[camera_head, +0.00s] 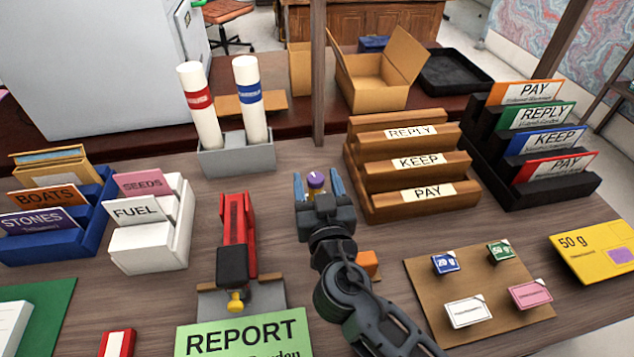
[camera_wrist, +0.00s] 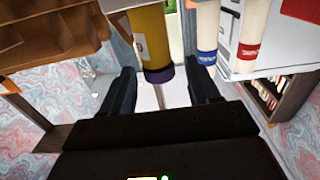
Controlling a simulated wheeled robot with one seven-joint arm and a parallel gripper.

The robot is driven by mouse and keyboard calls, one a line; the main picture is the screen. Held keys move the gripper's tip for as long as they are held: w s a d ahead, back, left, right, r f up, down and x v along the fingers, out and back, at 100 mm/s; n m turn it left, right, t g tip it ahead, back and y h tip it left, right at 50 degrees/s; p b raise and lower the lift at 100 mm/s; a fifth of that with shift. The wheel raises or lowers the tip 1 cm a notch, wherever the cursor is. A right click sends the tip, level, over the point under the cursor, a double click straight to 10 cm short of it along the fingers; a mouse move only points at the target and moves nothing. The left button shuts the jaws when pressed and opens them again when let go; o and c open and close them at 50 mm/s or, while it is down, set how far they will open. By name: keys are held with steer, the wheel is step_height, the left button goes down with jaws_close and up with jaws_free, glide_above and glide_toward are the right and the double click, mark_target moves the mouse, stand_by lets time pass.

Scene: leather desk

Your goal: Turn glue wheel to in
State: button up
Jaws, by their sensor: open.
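The glue stick has a yellow body (camera_wrist: 148,38) and a purple wheel (camera_wrist: 160,75) at one end. In the head view the purple wheel (camera_head: 315,179) is uppermost, with a little yellow below it. My gripper (camera_head: 317,184) is open around the wheel end, one finger on each side. In the wrist view my gripper (camera_wrist: 161,82) shows dark fingers left and right of the wheel, with gaps visible on both sides. The lower part of the glue stick is hidden behind my gripper in the head view. I cannot read the wheel's turn position.
A red stapler-like tool (camera_head: 238,235) stands left of my gripper. The wooden letter rack (camera_head: 430,205) is close on the right. A grey holder (camera_head: 236,160) with two white tubes stands behind. An orange block (camera_head: 367,262) lies beside my arm.

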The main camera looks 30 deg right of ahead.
steer(key=b+v, duration=0.2)
steer(key=v, duration=0.5)
steer(key=shift+s+a, duration=0.15)
steer(key=shift+s, duration=0.25)
